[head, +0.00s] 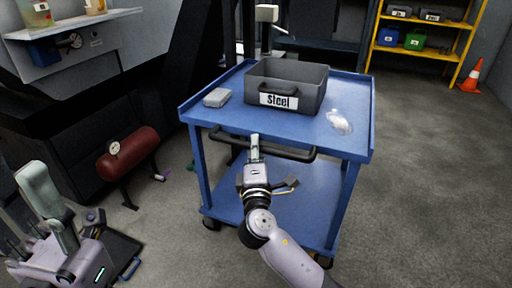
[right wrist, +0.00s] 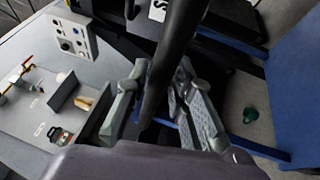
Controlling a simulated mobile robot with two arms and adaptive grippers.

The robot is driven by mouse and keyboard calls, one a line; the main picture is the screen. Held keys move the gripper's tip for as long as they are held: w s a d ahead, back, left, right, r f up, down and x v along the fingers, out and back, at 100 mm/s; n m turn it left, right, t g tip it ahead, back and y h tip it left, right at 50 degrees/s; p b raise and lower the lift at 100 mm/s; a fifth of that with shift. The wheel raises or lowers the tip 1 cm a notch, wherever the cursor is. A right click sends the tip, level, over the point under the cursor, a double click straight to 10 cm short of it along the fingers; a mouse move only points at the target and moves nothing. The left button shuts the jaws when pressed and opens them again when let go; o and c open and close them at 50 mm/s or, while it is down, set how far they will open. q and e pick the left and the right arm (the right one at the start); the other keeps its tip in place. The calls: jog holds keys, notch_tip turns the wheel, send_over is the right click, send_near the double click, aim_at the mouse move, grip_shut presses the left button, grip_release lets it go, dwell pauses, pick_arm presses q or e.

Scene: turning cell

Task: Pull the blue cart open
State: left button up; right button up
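The blue cart (head: 190,112) stands in the middle of the head view, with a flat top, a lower shelf and casters. Its dark bar handle (head: 293,154) runs along the near side below the top and also crosses the right wrist view (right wrist: 178,45). My right gripper (head: 255,147) is at the handle's left part. In the right wrist view the bar passes between its fingers, which lie close against both sides. My left gripper (head: 48,208) is at the lower left of the head view, away from the cart; its finger gap is unclear.
On the cart top are a grey bin labelled Steel (head: 312,98), a small grey block (head: 217,97) and a clear crumpled item (head: 339,122). A red tank (head: 128,152) stands left of the cart. A yellow shelf (head: 417,51) and orange cone (head: 472,77) are behind. Floor at right is clear.

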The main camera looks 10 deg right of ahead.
jog(key=shift+o, duration=1.3)
jog(key=shift+s, duration=0.1)
jog(key=v, duration=1.1)
jog(key=shift+s, duration=0.4)
jog(key=shift+a, duration=0.2)
